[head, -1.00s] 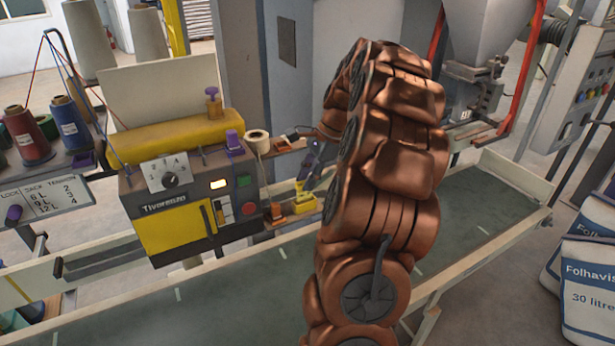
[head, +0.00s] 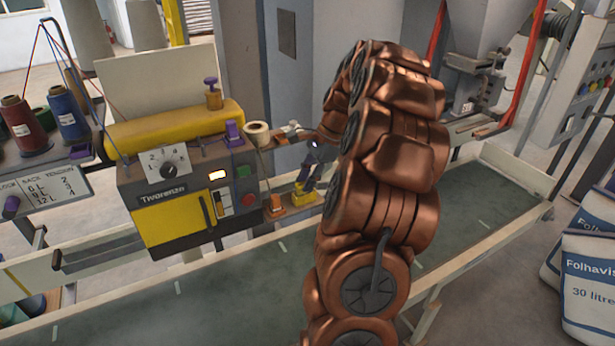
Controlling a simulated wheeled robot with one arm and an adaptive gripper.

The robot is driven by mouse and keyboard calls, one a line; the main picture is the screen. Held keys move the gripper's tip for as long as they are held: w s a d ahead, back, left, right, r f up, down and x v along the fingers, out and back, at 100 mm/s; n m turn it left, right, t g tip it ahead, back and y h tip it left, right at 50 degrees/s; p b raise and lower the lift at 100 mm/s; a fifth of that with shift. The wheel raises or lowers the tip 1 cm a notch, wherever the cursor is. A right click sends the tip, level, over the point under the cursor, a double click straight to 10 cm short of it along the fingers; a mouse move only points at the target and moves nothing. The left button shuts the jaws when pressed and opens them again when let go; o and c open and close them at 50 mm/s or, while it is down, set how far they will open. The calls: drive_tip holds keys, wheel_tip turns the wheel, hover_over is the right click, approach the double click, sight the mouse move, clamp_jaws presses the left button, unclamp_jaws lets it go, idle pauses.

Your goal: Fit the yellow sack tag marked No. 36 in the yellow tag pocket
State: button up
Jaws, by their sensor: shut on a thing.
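My gripper (head: 313,160) is small and dark, partly hidden behind my copper-coloured arm. It is shut on a small yellow piece (head: 300,187), apparently the sack tag; its No. 36 marking cannot be read. The piece stands at a low yellow block (head: 305,199), apparently the yellow tag pocket, on the rail right of the machine. Whether it is in the pocket, touching it or just above it, I cannot tell. An orange block (head: 276,206) sits left of the yellow one.
The grey and yellow stitching machine (head: 170,215) stands left of the rail, with thread spools (head: 68,120) further left. A green conveyor (head: 230,285) with pale side rails runs across in front. A hopper (head: 490,28) stands at the back right, filled sacks (head: 592,275) at the right.

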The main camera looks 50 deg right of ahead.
drive_tip(key=shift+f, duration=0.3)
drive_tip(key=o, duration=0.9)
drive_tip(key=shift+r, duration=0.1)
drive_tip(key=shift+v, duration=5.95)
